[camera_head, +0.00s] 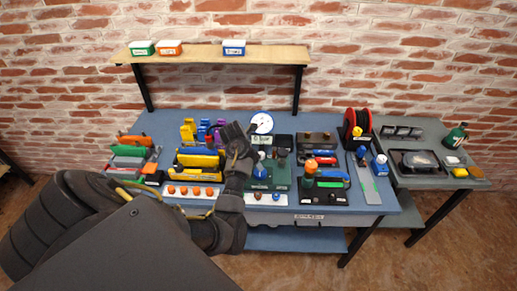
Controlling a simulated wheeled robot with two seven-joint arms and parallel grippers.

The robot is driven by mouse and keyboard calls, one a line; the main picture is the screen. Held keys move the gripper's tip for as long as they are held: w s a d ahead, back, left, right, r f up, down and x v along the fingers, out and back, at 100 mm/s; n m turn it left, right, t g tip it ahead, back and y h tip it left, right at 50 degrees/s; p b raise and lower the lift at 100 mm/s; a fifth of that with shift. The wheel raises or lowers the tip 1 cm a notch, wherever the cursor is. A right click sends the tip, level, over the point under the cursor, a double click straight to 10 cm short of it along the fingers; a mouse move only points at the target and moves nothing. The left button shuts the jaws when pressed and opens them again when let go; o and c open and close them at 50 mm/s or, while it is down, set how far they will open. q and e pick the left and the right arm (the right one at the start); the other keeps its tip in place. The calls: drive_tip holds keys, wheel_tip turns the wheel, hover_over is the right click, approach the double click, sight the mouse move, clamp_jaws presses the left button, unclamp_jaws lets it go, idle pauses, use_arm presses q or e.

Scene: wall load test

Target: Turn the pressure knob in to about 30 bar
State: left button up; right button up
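A round white pressure gauge (262,123) with a dial faces me at the back of the blue workbench (340,128). My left arm comes in from the left, and its dark gripper (240,137) is just left of the gauge, over the middle of the bench. The gripper looks close to the gauge, but I cannot tell whether it touches anything. I cannot make out the pressure knob; it may be hidden behind the gripper or too small to see. The needle is too small to read. The gripper's opening is unclear. My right gripper is out of view.
A yellow tool holder (198,161) stands left of my gripper. A blue flask-like item (261,172) stands close on its right. A red reel (354,130) is further right. A wooden shelf (210,55) carries several small boxes. A side table (436,180) stands at the right.

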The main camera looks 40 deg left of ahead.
sight(260, 174)
use_arm(q)
drive_tip(key=x, duration=1)
drive_tip(key=shift+f, duration=0.1)
drive_tip(key=c, duration=1)
